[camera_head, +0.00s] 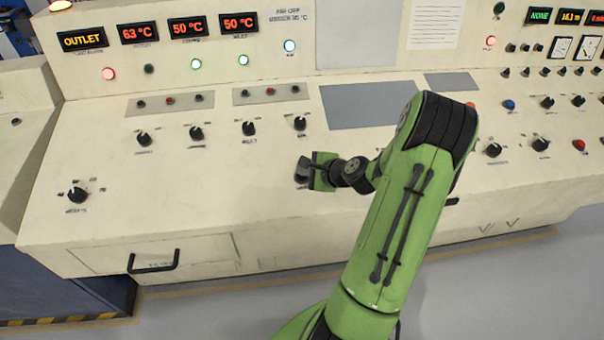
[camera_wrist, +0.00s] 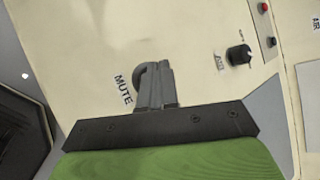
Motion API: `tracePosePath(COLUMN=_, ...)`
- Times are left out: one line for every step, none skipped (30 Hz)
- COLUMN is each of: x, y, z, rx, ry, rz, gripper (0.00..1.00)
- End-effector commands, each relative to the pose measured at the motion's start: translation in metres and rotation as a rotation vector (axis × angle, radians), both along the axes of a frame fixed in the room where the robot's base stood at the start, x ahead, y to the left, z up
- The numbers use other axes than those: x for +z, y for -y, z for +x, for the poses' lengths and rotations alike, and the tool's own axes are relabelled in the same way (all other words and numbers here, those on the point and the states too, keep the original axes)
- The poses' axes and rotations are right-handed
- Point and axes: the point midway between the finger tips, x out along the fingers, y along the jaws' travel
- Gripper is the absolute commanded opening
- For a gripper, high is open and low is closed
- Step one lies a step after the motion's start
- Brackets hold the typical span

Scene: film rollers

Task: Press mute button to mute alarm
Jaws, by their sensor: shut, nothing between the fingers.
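The cream control console (camera_head: 240,200) fills the head view. My gripper (camera_head: 306,170) is over the lower middle of its sloped top, at the end of my green arm. In the wrist view my gripper (camera_wrist: 154,82) is shut, with its grey fingers together and empty. The printed word MUTE (camera_wrist: 123,89) shows on the panel just left of the fingers. The mute button itself is hidden behind the fingers, and I cannot tell whether they touch it or whether it is pressed.
A black knob (camera_head: 300,123) stands just above my gripper; it also shows in the wrist view (camera_wrist: 240,55). More knobs (camera_head: 249,128) line the panel to the left. Lit temperature displays (camera_head: 188,27) are on the upright back panel. A black drawer handle (camera_head: 153,262) juts from the front.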

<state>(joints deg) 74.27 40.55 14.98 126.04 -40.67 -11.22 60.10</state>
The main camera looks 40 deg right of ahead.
Motion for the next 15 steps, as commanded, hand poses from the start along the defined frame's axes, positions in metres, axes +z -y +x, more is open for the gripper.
tracePosePath(x=-0.0012, y=0.0001, z=0.0002, rx=0.000, ry=0.000, rz=0.000, gripper=0.00)
tracePosePath(x=-0.0016, y=0.0001, z=0.0003, rx=0.000, ry=0.000, rz=0.000, gripper=0.00)
tracePosePath(x=-0.0021, y=0.0001, z=0.0003, rx=0.000, ry=0.000, rz=0.000, gripper=0.00)
tracePosePath(x=-0.0024, y=0.0002, z=0.0004, rx=0.000, ry=0.000, rz=0.000, gripper=0.00)
tracePosePath(x=-0.0029, y=0.0002, z=0.0005, rx=0.000, ry=0.000, rz=0.000, gripper=0.00)
tracePosePath(x=-0.0033, y=0.0003, z=0.0006, rx=0.000, ry=0.000, rz=0.000, gripper=0.00)
tracePosePath(x=-0.0037, y=0.0003, z=0.0007, rx=0.000, ry=0.000, rz=0.000, gripper=0.00)
tracePosePath(x=-0.0040, y=0.0004, z=0.0007, rx=0.000, ry=0.000, rz=0.000, gripper=0.00)
tracePosePath(x=-0.0045, y=0.0004, z=0.0009, rx=0.000, ry=0.000, rz=0.000, gripper=0.00)
tracePosePath(x=-0.0048, y=0.0005, z=0.0009, rx=0.000, ry=0.000, rz=0.000, gripper=0.00)
tracePosePath(x=-0.0052, y=0.0005, z=0.0010, rx=0.000, ry=0.000, rz=0.000, gripper=0.00)
tracePosePath(x=-0.0057, y=0.0005, z=0.0010, rx=0.000, ry=0.000, rz=0.000, gripper=0.00)
tracePosePath(x=-0.0061, y=0.0006, z=0.0011, rx=0.000, ry=0.000, rz=0.000, gripper=0.00)
tracePosePath(x=-0.0064, y=0.0006, z=0.0013, rx=0.000, ry=0.000, rz=0.000, gripper=0.00)
tracePosePath(x=-0.0069, y=0.0006, z=0.0013, rx=0.000, ry=0.000, rz=0.000, gripper=0.00)
